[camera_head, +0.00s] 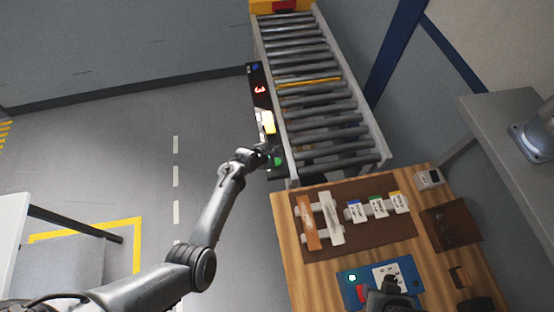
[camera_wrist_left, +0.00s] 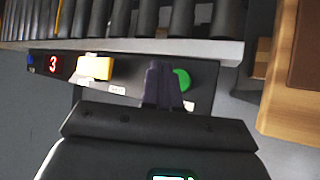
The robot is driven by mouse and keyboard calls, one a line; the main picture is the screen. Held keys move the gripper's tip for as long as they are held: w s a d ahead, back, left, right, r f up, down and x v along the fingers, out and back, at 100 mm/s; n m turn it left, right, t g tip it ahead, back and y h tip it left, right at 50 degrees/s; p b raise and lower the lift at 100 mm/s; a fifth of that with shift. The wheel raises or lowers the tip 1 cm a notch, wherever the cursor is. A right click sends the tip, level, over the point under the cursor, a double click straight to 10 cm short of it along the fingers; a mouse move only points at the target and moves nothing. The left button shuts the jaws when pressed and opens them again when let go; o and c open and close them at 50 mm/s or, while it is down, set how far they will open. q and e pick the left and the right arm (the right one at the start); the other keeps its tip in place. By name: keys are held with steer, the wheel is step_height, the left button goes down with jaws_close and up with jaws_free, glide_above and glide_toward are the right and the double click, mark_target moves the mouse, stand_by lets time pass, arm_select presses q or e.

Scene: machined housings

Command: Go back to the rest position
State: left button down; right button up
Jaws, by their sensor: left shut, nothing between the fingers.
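My left gripper (camera_head: 268,158) is at the control panel (camera_head: 262,110) on the side of the roller conveyor, with my left arm stretched out from the lower left. In the left wrist view its dark fingers (camera_wrist_left: 162,85) are together with nothing between them. They are close beside the green button (camera_wrist_left: 182,79) and partly overlap it; I cannot tell whether they touch it. The green button also shows in the head view (camera_head: 278,161). What looks like my right gripper (camera_head: 388,292) is at the bottom edge over the workbench; its fingers are unclear.
The wooden workbench (camera_head: 290,255) holds a brown mat (camera_head: 375,238) with parts and labelled tags. Open floor (camera_head: 130,130) lies left.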

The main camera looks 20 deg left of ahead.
arm_select(q)
steer(key=shift+g, duration=0.9)
steer(key=s+f, duration=0.2)
steer(key=s+f+p, duration=0.1)
steer(key=s+f, duration=0.1)
steer(key=s, duration=0.1)
steer(key=s+a+f, duration=0.1)
steer(key=s+f, duration=0.1)
steer(key=s, duration=0.1)
steer(key=shift+p, duration=0.35)
steer(key=s+a+m+g+y+p, duration=0.15)
steer(key=s+a+p, duration=0.3)
steer(key=s, duration=0.85)
steer(key=s+r+m+y+p, duration=0.1)
steer(key=s+r+m, duration=0.3)
steer(key=s+r, duration=0.25)
steer(key=s+d+r+m+g+p, duration=0.1)
steer(key=s+r+m, duration=0.3)
steer(key=r+m, duration=0.5)
steer(key=s+d+r+m+p, duration=0.1)
steer(key=s+r+m, duration=0.3)
steer(key=r+m, duration=0.6)
step_height(320, 180, up, 6)
steer(key=shift+s+d+f+g+y, duration=0.1)
steer(key=shift+s+d+g+y, duration=0.25)
steer(key=shift+d, duration=0.1)
